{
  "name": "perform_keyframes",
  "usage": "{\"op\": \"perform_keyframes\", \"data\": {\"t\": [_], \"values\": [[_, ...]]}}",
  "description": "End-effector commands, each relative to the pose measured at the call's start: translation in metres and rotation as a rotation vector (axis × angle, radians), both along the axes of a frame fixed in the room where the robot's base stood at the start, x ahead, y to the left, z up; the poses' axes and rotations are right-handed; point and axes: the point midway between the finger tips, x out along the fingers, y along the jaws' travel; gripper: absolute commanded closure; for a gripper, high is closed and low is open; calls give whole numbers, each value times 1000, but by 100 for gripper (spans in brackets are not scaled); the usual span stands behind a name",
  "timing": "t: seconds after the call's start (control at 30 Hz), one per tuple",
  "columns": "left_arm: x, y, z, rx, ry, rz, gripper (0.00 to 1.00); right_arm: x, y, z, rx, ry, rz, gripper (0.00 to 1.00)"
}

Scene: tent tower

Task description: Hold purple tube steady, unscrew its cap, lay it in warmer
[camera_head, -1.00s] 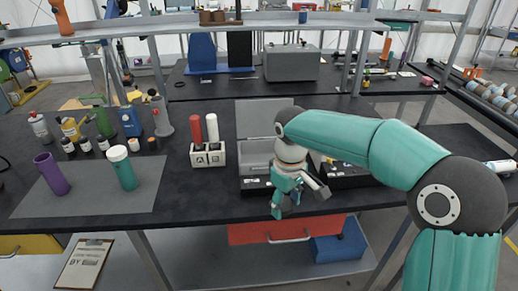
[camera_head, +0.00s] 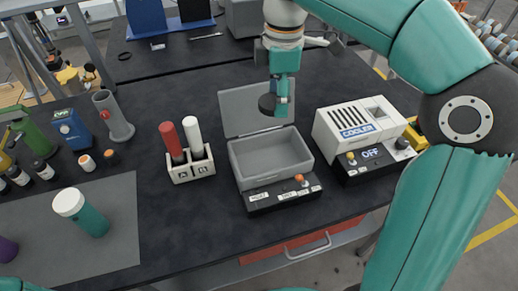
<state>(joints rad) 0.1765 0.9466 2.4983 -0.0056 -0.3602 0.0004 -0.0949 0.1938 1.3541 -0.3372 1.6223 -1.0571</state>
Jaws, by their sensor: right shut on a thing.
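The purple tube (camera_head: 6,249) is cut by the left picture edge, so only part of it shows. My right gripper (camera_head: 276,97) is shut on a small dark round piece (camera_head: 267,104) that looks like a cap. It hangs in front of the raised lid of an open grey box (camera_head: 240,172), apparently the warmer. The box is empty inside, and its front panel has an orange knob. My left gripper is not in view.
A rack (camera_head: 190,169) holds a red and a white stick. The white cooler (camera_head: 355,122) stands to the right. Bottles and a blue device (camera_head: 70,130) are at the left.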

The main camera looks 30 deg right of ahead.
Motion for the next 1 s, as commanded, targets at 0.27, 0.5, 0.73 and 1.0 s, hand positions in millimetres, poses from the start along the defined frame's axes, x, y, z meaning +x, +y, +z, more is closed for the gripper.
{"op": "perform_keyframes", "data": {"t": [0.27,0.5,0.73,1.0], "values": [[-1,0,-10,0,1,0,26,-2,0,-46,0,7,14,86],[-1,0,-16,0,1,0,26,-1,1,-111,0,7,16,86],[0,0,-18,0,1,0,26,0,1,-150,1,4,15,86],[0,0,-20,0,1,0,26,0,2,-173,0,4,16,86]]}}
